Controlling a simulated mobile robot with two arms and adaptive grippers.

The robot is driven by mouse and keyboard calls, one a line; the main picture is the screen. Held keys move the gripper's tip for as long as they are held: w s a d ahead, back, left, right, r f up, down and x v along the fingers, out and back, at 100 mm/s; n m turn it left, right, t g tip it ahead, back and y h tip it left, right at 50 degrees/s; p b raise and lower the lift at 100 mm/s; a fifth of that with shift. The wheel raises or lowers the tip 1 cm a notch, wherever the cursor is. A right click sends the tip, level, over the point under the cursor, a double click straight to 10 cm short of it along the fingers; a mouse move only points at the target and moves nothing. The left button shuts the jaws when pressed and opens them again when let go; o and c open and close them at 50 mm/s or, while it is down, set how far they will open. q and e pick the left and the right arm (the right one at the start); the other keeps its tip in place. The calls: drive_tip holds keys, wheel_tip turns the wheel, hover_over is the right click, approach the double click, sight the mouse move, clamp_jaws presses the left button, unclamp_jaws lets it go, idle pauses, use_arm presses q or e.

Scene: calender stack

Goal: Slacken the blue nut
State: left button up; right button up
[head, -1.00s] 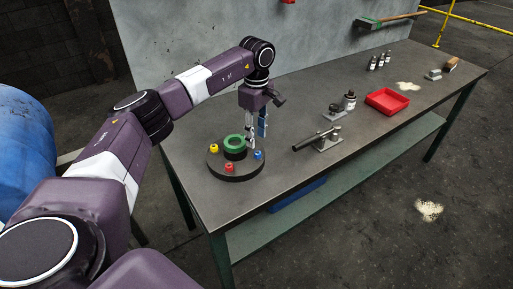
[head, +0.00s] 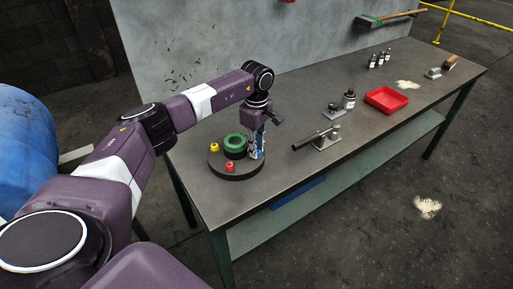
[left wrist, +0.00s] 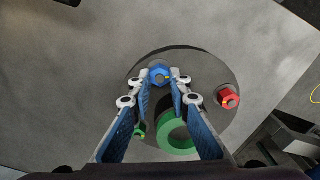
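The blue nut (left wrist: 159,74) is on a round dark base plate (head: 221,174). In the left wrist view it shows between and just beyond my left fingertips. My left gripper (head: 257,153) points down at the plate's right side and hides most of the nut in the head view. Its two fingers (left wrist: 160,84) are parted, one on each side of the nut. I cannot tell whether they touch it. A red nut (head: 229,167), a yellow nut (head: 214,147) and a green ring (head: 235,142) are also on the plate. My right gripper is not in view.
The plate stands near the left end of a grey workbench (head: 255,200). A grey panel (head: 200,40) rises behind the bench.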

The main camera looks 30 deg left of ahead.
use_arm(q)
drive_tip(key=shift+n, duration=0.3)
clamp_jaws()
drive_tip(key=n, duration=0.3)
drive_tip(key=shift+b, duration=0.3)
drive_tip(key=n, duration=0.5)
drive_tip(key=shift+s, duration=0.1)
drive_tip(key=n, duration=0.4)
drive_tip(key=shift+d, duration=0.1)
drive_tip(key=n, duration=0.5)
drive_tip(key=shift+d+r, duration=0.1)
drive_tip(key=n+p, duration=0.1)
drive_tip(key=n, duration=0.3)
drive_tip(key=shift+n, duration=0.3)
drive_tip(key=n+p, duration=0.1)
drive_tip(key=n, duration=0.3)
drive_tip(key=shift+d, duration=0.15)
drive_tip(key=n+p, duration=0.1)
drive_tip(key=n, duration=0.4)
drive_tip(key=shift+n+p, duration=0.75)
drive_tip(key=shift+n, duration=1.45)
